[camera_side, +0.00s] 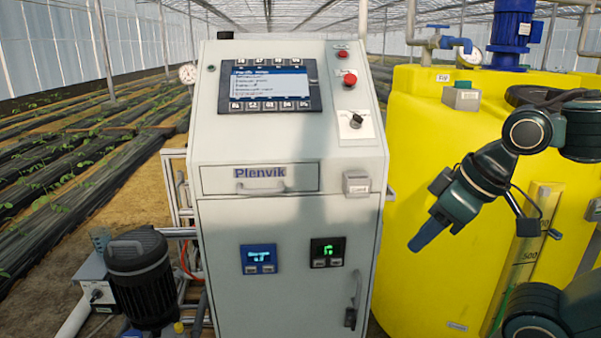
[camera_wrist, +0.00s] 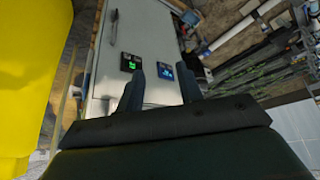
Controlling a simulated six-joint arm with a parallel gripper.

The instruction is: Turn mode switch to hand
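The mode switch (camera_side: 356,121) is a small black knob on a white plate, on the right of the sloped panel of the grey cabinet (camera_side: 290,150). Its label and exact pointer position are too small to read. My gripper (camera_side: 424,218) is to the right of the cabinet, lower than the switch and well apart from it, in front of the yellow tank. In the wrist view my gripper (camera_wrist: 162,72) shows two separate fingers with an empty gap between them. That view faces the cabinet door (camera_wrist: 140,35) with its two small displays; the switch is not in it.
A red button (camera_side: 349,79) and a red lamp (camera_side: 343,54) sit above the switch. A screen (camera_side: 270,84) is to its left. The yellow tank (camera_side: 420,120) stands close on the right. A small grey box (camera_side: 356,182) sticks out below the panel. A door handle (camera_side: 353,300) protrudes lower down.

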